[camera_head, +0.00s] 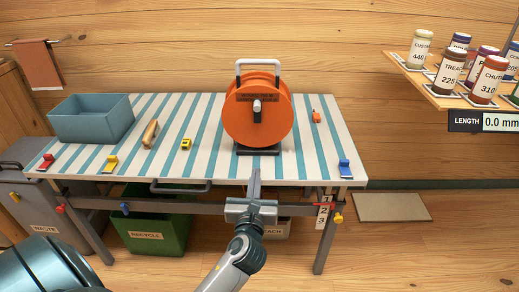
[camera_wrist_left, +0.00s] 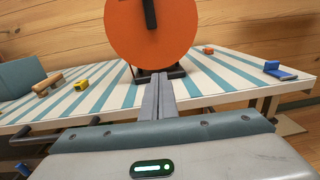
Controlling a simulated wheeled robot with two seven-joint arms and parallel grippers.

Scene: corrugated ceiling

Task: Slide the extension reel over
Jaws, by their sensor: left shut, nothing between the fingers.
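The extension reel (camera_head: 270,115) is a round orange drum with a white handle on top, a white crank knob and a dark base. It stands upright on the striped table (camera_head: 208,140), right of its middle. It also shows in the left wrist view (camera_wrist_left: 140,40), cut off at the top. My left gripper (camera_head: 255,173) is in front of the reel, its fingers pressed together and empty, pointing at the dark base. In the left wrist view its fingertips (camera_wrist_left: 160,78) overlap the base; I cannot tell whether they touch. My right gripper is not in view.
A blue bin (camera_head: 92,122), a wooden-handled tool (camera_head: 150,133) and a yellow item (camera_head: 186,144) lie left of the reel. A small orange item (camera_head: 316,117) and a blue clamp (camera_head: 345,169) lie to its right. A shelf of jars (camera_head: 435,95) hangs at right.

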